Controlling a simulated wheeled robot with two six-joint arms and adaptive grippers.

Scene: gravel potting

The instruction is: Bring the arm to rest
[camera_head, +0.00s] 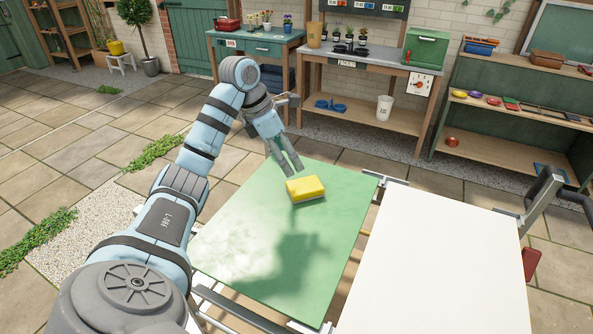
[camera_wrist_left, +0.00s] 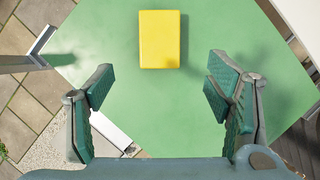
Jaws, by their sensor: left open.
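My left gripper (camera_head: 291,167) is open and empty above the far part of the green board (camera_head: 250,235). In the left wrist view its two green-padded fingers (camera_wrist_left: 168,100) stand wide apart with only the green surface (camera_wrist_left: 160,115) between them. A yellow sponge-like block (camera_head: 305,188) lies on the green board just in front of the fingertips. In the left wrist view the yellow block (camera_wrist_left: 160,40) sits beyond the fingers, apart from both.
A bare white board (camera_head: 435,265) lies to the right of the green one. A handle-like bar (camera_head: 540,200) stands at the right. Workbenches (camera_head: 375,95) and a shelf (camera_head: 510,110) line the far wall. Open paving (camera_head: 60,150) lies at the left.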

